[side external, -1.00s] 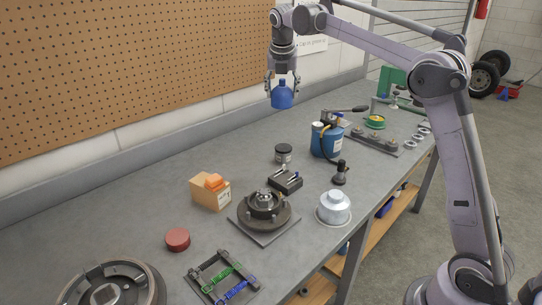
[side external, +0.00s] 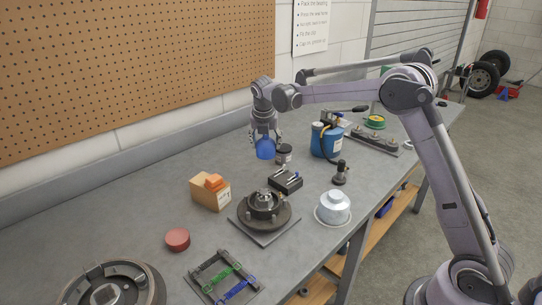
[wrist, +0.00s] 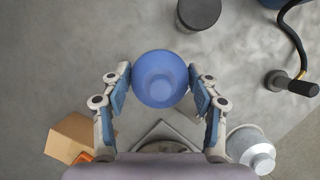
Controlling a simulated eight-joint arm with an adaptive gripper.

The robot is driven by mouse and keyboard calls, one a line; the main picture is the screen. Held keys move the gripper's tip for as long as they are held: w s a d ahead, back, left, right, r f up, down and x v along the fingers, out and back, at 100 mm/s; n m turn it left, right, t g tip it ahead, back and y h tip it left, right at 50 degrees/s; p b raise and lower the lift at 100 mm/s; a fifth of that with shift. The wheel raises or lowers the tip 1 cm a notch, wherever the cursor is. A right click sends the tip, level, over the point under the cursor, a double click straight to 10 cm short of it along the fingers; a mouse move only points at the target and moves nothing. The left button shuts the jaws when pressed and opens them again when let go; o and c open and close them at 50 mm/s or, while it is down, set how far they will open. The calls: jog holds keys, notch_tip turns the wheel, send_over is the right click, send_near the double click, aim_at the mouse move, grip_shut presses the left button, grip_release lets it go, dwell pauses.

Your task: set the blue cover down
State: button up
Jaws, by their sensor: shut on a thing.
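The blue cover (side external: 265,149) is a small rounded cap held between the fingers of my gripper (side external: 264,137). In the wrist view the blue cover (wrist: 160,78) shows as a round blue shape, with the fingers of my gripper (wrist: 160,88) against its left and right sides. In the side view the cover hangs near the bench (side external: 120,228), left of a dark jar and behind the hub. Whether its underside touches the bench top cannot be told.
The dark-lidded jar (side external: 284,155) stands close on the right. An orange-topped box (side external: 210,191), a hub on a plate (side external: 263,207), a small black tray (side external: 285,181) and a silver cap (side external: 334,207) lie nearer the front. The bench to the left is clear.

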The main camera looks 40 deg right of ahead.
jog(key=w+a+f, duration=0.2)
jog(key=a, duration=0.1)
jog(key=w+a+f, duration=0.2)
jog(key=shift+a, duration=0.15)
jog(key=shift+f, duration=1.95)
jog(key=shift+f, duration=0.1)
jog(key=o, duration=1)
jog(key=shift+o, duration=0.2)
